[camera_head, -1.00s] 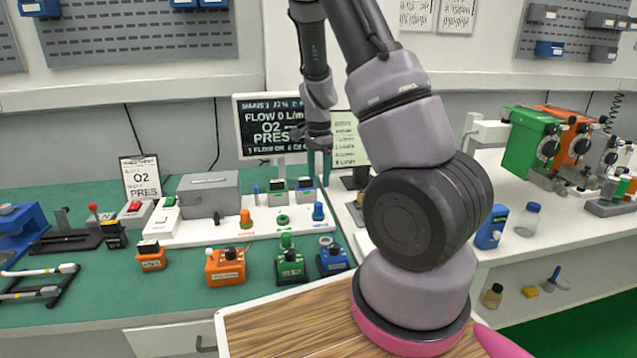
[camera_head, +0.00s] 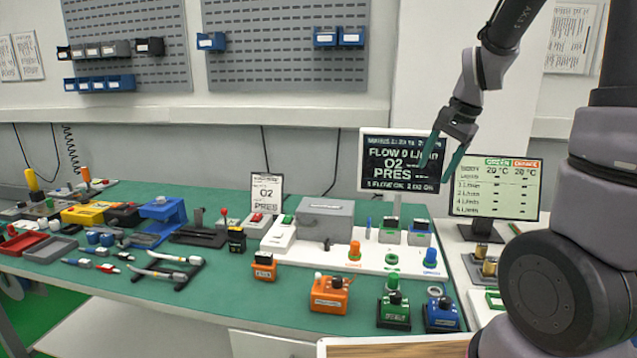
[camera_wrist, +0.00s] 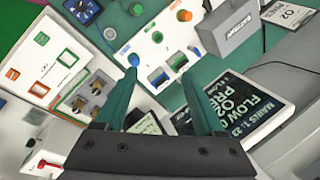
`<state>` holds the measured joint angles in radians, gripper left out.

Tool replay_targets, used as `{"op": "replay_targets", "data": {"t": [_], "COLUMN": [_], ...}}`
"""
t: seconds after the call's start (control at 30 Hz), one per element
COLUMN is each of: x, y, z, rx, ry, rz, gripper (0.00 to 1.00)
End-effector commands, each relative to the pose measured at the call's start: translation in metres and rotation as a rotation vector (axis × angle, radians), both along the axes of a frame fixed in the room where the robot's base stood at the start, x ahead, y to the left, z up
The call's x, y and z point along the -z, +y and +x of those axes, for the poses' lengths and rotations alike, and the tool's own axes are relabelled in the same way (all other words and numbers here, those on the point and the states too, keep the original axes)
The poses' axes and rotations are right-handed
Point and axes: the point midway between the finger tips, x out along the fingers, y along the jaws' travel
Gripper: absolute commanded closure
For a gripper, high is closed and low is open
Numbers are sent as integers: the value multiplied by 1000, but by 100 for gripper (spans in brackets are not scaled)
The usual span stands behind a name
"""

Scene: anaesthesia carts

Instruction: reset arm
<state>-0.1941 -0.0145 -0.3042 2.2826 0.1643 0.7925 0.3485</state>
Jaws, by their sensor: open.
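My gripper (camera_head: 441,156) is in the upper right of the head view, raised in front of the dark flow screen (camera_head: 400,160). Its two teal fingers point down and are spread apart, with nothing between them. In the wrist view my gripper (camera_wrist: 163,100) also shows open and empty above the white panel (camera_wrist: 160,50) with its coloured fittings. My grey and dark arm fills the right side of the head view and hides part of the bench there.
A green-topped bench holds an orange block (camera_head: 330,296), a green block (camera_head: 394,313), a blue block (camera_head: 441,314) and a grey box (camera_head: 324,218). A second screen (camera_head: 496,187) stands right of the flow screen. Black rails with syringes (camera_head: 165,270) lie at left.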

Motion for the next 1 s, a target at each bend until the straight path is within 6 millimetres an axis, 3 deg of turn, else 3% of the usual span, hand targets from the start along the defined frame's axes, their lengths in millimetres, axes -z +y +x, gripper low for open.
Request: {"op": "replay_targets", "data": {"t": [0.03,0.2,0.4,0.63,1.0], "x": [-21,-73,-114,-131,-132], "y": [3,15,24,30,31], "z": [-12,-57,-113,-153,-160], "rx": [-41,-194,-353,-457,-475], "ry": [-49,-195,-352,-449,-463], "rz": [2,-34,-135,-243,-264], "gripper": [29,29,29,29,29]}}
